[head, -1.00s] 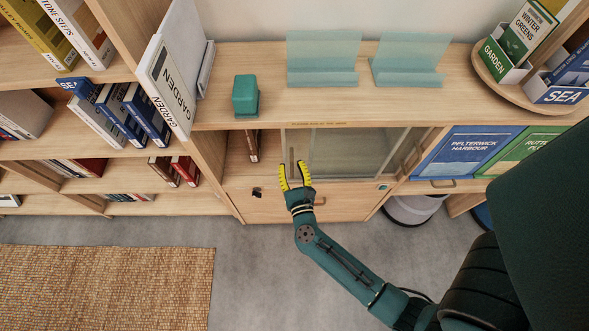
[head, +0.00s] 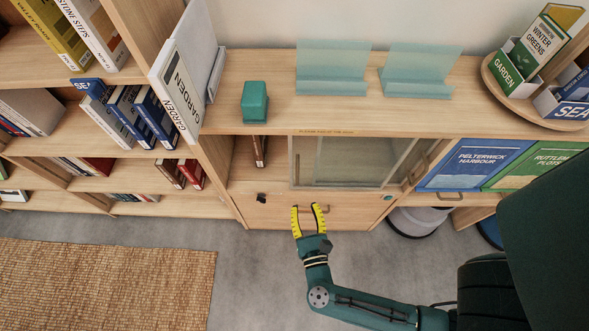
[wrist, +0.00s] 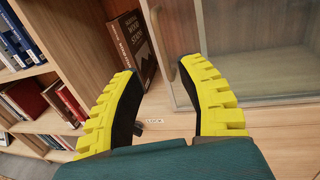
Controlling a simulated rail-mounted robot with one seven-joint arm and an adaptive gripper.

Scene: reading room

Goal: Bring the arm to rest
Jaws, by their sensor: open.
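My gripper (head: 308,212) is open, with its two yellow fingers apart and nothing between them. In the head view it is in front of the wooden drawer front (head: 270,210), below the glass-doored cabinet; whether it touches cannot be told. My teal arm bends from the lower right up to it. In the wrist view the open fingers (wrist: 160,95) frame the cabinet front, with a brown book (wrist: 132,42) beyond them.
The sliding glass door (head: 350,160) covers the right part of the cabinet; its left part is open, with the brown book inside. A teal block (head: 255,102) and two clear stands (head: 332,70) are on the top. Bookshelves stand left. Grey floor (head: 250,285) is clear beside a woven rug (head: 110,290).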

